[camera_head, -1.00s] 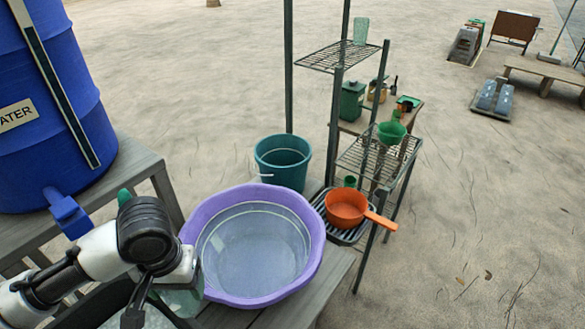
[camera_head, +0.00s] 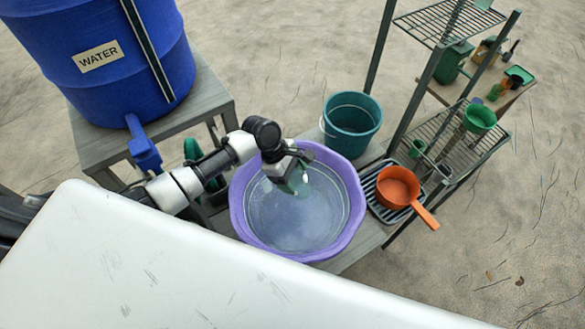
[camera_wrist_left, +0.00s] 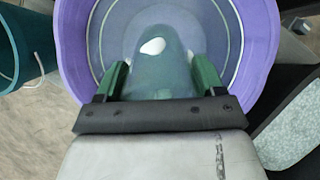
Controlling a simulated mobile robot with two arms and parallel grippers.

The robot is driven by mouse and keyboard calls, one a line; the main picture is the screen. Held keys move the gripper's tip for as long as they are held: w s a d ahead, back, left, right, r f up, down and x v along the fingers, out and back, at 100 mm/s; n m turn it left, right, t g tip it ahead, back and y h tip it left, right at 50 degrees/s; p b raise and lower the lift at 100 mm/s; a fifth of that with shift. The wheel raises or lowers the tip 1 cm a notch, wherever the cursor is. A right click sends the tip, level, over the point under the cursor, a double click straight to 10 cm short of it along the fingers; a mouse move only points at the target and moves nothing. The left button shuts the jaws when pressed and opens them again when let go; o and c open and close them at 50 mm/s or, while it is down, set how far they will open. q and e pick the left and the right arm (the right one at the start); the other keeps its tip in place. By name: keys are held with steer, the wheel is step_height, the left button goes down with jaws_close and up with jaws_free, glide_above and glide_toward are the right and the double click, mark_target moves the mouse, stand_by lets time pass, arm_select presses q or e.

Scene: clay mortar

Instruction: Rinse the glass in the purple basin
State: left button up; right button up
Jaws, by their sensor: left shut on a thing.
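The purple basin (camera_head: 240,207) stands on a grey bench, with water-like clear contents and pale rings inside. My left gripper (camera_head: 291,173) is over the basin's upper left part. It is shut on a greenish see-through glass (camera_head: 299,181). In the left wrist view, the glass (camera_wrist_left: 155,72) sits between the green fingers of my left gripper (camera_wrist_left: 160,80), and the basin (camera_wrist_left: 258,50) lies behind it. I cannot tell whether the glass touches the water. My right gripper is not in view.
A blue barrel marked WATER (camera_head: 120,90) with a blue tap (camera_head: 143,150) stands at the left. A teal bucket (camera_head: 350,122) is behind the basin. An orange pan (camera_head: 398,187) rests on a dark rack at the right, beside a wire shelf (camera_head: 445,25).

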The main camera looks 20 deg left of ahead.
arm_select(q)
step_height(320, 180, down, 5)
steer(key=shift+w+r, duration=0.1)
steer(key=shift+w, duration=0.05)
steer(key=shift+f+b, duration=6.3)
steer(key=shift+b, duration=1.05)
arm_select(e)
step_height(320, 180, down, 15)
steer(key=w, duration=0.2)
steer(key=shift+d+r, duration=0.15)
arm_select(q)
steer(key=shift+f, duration=0.4)
steer(key=shift+f, duration=0.25)
steer(key=shift+r, duration=0.15)
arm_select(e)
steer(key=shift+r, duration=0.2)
arm_select(q)
steer(key=shift+p, duration=0.65)
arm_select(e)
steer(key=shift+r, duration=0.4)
